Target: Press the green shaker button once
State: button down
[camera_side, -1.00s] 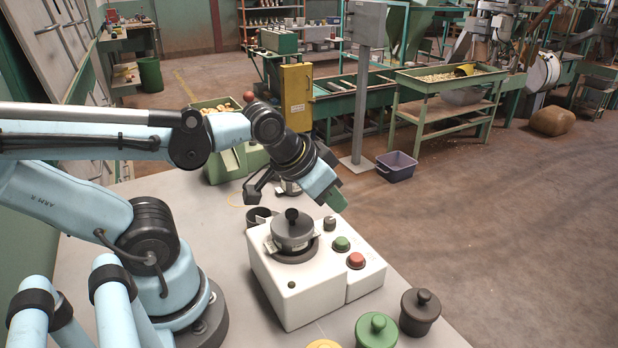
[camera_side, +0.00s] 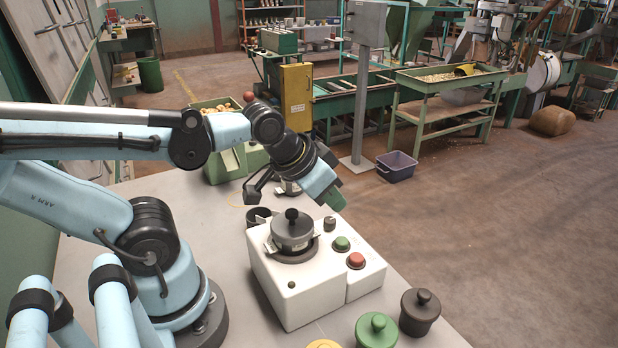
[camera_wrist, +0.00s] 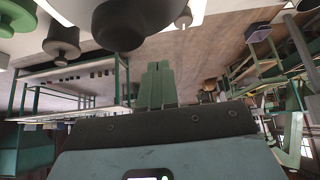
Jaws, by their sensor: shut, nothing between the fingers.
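The green button (camera_side: 341,243) sits on the right part of the white shaker housing (camera_side: 315,296), just behind a red button (camera_side: 356,260). A grey cup with a dark knobbed lid (camera_side: 292,228) stands on the housing left of the buttons. My gripper (camera_side: 337,202) is tilted downward in the air above and behind the green button, clear of it. Its green fingers also show in the wrist view (camera_wrist: 157,86), pressed together and empty. I cannot make out the green button in the wrist view.
Green (camera_side: 376,330) and dark brown (camera_side: 420,310) knobbed pots stand at the table's front right. An open dark cup (camera_side: 258,217) stands behind the housing. A green bin (camera_side: 235,160) with nuts sits at the far table end. Open floor lies to the right.

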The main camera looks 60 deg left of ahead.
aim_at(337, 238)
dwell(0.8)
jog(key=r+h, duration=0.1)
jog(key=h, duration=0.1)
jog(key=r+h, duration=0.1)
jog(key=h, duration=0.1)
jog(key=w+r+g+h, duration=0.1)
jog(key=r+h, duration=0.1)
jog(key=shift+d+m+h, duration=0.3)
jog(key=shift+h, duration=0.1)
jog(key=shift+f, duration=0.15)
jog(key=shift+f, duration=4.3)
jog(key=shift+f, duration=0.2)
jog(key=shift+f, duration=0.25)
